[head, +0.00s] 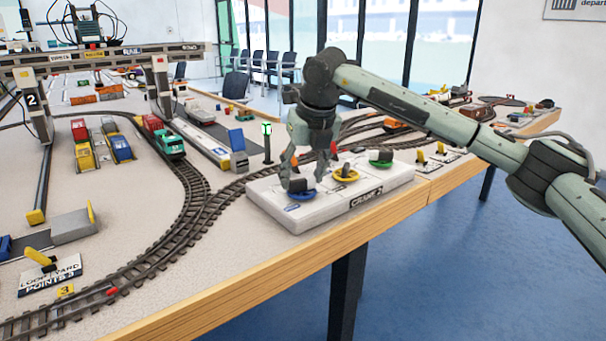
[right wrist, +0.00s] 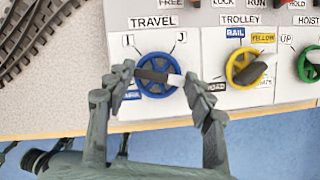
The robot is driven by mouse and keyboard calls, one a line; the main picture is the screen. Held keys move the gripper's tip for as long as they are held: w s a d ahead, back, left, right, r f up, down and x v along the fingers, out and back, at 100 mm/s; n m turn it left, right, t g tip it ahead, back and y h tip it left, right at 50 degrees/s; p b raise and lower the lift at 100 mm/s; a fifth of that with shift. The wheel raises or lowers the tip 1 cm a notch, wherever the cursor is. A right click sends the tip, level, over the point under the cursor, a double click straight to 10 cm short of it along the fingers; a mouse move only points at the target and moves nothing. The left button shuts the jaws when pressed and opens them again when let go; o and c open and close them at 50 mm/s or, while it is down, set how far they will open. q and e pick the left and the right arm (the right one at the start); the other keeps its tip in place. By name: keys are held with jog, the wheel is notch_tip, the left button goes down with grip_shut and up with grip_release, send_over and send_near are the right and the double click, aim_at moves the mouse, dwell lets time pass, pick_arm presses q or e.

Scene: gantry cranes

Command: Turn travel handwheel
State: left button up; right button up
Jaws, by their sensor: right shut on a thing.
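The travel handwheel is a blue spoked wheel (right wrist: 152,92) under the TRAVEL label on the white Crane 2 panel (head: 335,207). In the head view it shows as a blue ring (head: 300,196) at the panel's left end. A dark bar with a white end (right wrist: 174,79) lies across the wheel, the white end pointing right and slightly down in the right wrist view. My right gripper (head: 301,179) is over the wheel from above, its two fingers (right wrist: 160,78) at the bar's opposite ends, shut on the handwheel. They hide parts of the rim.
The yellow TROLLEY wheel (right wrist: 246,68) stands close to the right of the travel wheel, with the green HOIST wheel (head: 380,158) beyond. Curved railway track (head: 190,205) runs left of the panel. The table's wooden front edge (head: 270,287) is close by.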

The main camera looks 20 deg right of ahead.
jog(key=o, duration=1.2)
jog(key=shift+c, duration=0.2)
jog(key=v, duration=1.2)
